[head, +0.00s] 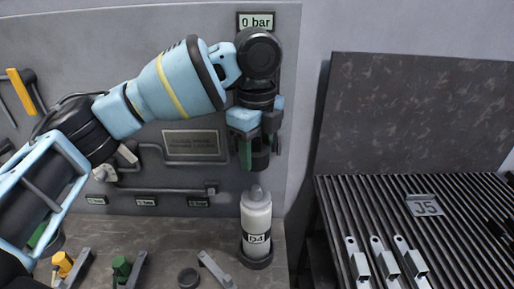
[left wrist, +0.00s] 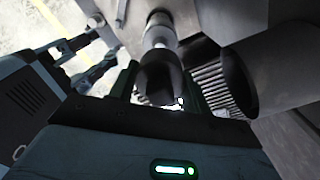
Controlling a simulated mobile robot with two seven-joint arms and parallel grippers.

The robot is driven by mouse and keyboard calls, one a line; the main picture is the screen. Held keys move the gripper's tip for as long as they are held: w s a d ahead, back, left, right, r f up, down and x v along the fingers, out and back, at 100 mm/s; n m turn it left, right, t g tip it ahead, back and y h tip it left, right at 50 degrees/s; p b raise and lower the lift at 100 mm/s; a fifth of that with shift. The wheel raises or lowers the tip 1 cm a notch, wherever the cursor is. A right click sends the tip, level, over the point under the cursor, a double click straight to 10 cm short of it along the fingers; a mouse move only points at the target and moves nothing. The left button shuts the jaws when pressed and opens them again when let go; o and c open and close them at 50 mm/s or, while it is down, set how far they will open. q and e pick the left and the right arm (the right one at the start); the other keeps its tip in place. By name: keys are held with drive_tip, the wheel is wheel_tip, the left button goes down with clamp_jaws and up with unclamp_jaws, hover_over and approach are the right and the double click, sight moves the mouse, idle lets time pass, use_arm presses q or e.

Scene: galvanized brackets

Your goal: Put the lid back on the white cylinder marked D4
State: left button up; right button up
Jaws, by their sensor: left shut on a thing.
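The white cylinder marked D4 (head: 256,215) stands upright in a dark ring base on the bench, its narrow grey neck bare on top. My left gripper (head: 258,150) points down above it, shut on a dark cylindrical lid (head: 261,161). The lid is above the neck with a small gap between them. In the left wrist view the lid (left wrist: 160,78) sits between the fingers, and the pale cylinder (left wrist: 160,32) shows beyond it. My right gripper cannot be made out in either view.
A grey panel (head: 100,40) with a "0 bar" sign (head: 256,21), pipe and plate stands behind. At right, a ribbed rack (head: 370,200) holds metal brackets (head: 384,262) and a "35" tag (head: 425,206).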

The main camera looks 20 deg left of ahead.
sight(257, 188)
use_arm(q)
drive_tip(key=shift+f, duration=0.1)
drive_tip(key=shift+f, duration=3.1)
drive_tip(key=shift+f, duration=0.15)
idle(0.3)
drive_tip(key=o, duration=1.5)
drive_tip(key=shift+r, duration=3.5)
